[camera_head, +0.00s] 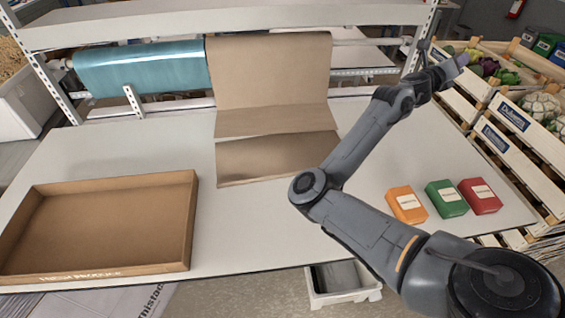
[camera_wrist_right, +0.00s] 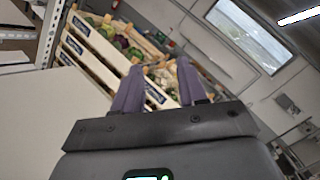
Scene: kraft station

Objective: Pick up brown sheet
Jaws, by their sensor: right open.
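The brown sheet (camera_head: 270,158) lies on the white table in front of the roll stand, with a slightly raised front edge. Behind it, more brown paper (camera_head: 268,75) hangs down from the stand, and a seam or cut line shows between the two. My right gripper (camera_head: 447,62) is raised at the back right, well to the right of the sheet and apart from it. In the right wrist view its two purple-grey fingers (camera_wrist_right: 158,82) stand apart with nothing between them. My left gripper is not in view.
An open cardboard tray (camera_head: 185,225) stands at the table's left. Orange (camera_head: 406,205), green (camera_head: 446,199) and red (camera_head: 480,196) packs lie at the right. A teal roll (camera_head: 140,67) is on the stand. Vegetable crates (camera_head: 505,125) stand at the right. The table's middle front is clear.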

